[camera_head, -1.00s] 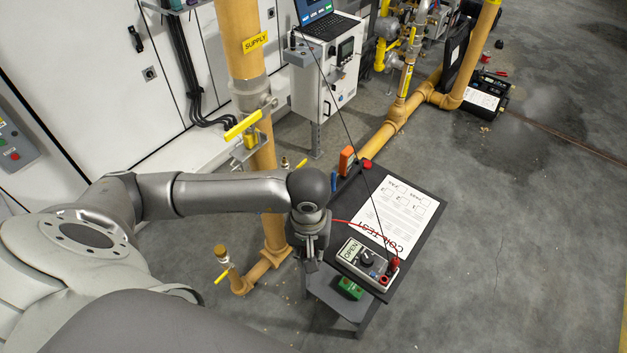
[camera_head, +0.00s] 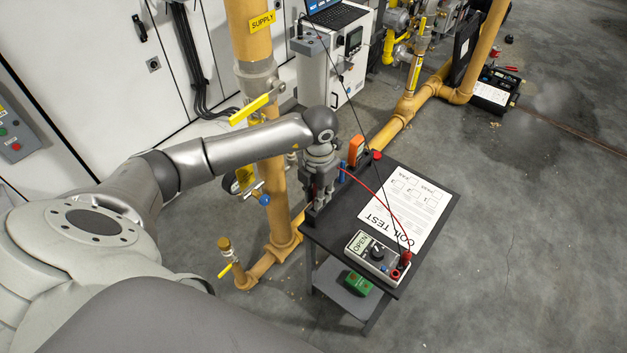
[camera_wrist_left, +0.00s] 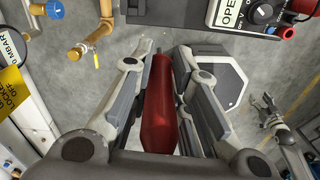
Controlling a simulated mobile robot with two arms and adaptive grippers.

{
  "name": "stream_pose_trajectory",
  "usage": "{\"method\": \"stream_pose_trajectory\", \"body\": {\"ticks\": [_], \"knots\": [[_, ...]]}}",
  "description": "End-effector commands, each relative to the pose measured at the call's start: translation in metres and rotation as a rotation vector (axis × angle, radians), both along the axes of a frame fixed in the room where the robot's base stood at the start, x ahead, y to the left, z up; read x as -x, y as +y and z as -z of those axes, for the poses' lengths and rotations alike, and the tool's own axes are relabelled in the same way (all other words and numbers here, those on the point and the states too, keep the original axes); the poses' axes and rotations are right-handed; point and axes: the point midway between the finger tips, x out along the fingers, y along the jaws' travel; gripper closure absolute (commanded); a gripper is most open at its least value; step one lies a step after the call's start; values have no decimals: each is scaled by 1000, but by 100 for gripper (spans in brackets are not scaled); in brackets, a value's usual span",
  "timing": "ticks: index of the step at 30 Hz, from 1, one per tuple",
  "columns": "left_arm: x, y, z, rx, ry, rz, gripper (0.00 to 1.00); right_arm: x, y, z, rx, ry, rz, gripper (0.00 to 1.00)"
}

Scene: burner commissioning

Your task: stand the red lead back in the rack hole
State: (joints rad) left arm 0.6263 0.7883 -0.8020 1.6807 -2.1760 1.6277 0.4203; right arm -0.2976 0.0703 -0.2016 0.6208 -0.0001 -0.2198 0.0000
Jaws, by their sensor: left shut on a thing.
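My left gripper (camera_head: 318,205) is at the left edge of the black table. In the left wrist view it is shut on the red lead (camera_wrist_left: 160,115), whose red handle lies lengthwise between the fingers. A blue lead (camera_head: 342,173) stands near the table's left edge, just right of the gripper. The rack hole cannot be made out. What looks like my right gripper (camera_wrist_left: 264,108) shows small in the left wrist view; its jaw state is unclear.
A green box (camera_head: 358,284) sits on the lower shelf. The yellow supply pipe (camera_head: 277,200) stands close left of the gripper.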

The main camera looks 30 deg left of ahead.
Motion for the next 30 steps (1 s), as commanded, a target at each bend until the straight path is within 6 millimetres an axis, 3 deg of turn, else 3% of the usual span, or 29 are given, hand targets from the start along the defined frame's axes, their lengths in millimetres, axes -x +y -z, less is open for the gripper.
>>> {"method": "stream_pose_trajectory", "body": {"ticks": [9, 15, 21, 30], "knots": [[-29, 26, 12, 0, -2, -772, 100, 3, -3, 16, 4, 3, -3, 43], [-40, 38, 16, 0, -1, -1118, 100, 3, -9, 21, 10, 4, -3, 43], [-44, 43, 16, 0, -1, -1261, 100, 3, -11, 23, 13, 4, -1, 43], [-44, 43, 16, 0, -1, -1272, 100, 3, -11, 23, 13, 4, 0, 43]]}}
